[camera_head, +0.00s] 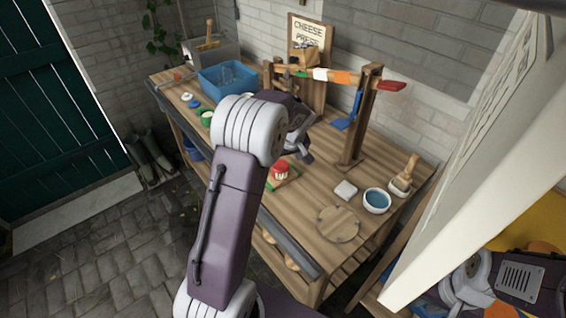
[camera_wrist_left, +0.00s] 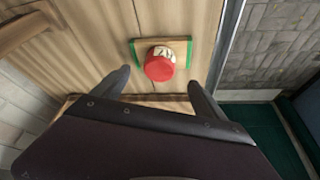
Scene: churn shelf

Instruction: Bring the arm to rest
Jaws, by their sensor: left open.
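My left arm reaches up from the bottom of the head view and bends over the wooden bench (camera_head: 300,225). My left gripper (camera_head: 303,143) hangs above the bench, partly hidden behind its own arm. In the left wrist view its two fingers (camera_wrist_left: 160,80) are spread apart with nothing between them. A red-topped cheese (camera_wrist_left: 159,65) with a pale label sits on a small green-edged board (camera_wrist_left: 178,46) just beyond the fingertips, apart from them. The same red piece (camera_head: 281,170) shows on the bench in the head view. My right arm shows at the lower right; its fingers are not seen.
A wooden press frame (camera_head: 358,125) with a coloured bar and red handle stands behind my left gripper. A blue tub (camera_head: 228,78) is at the far left, a blue bowl (camera_head: 376,200) at the right. A white panel (camera_head: 480,170) rises at the right.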

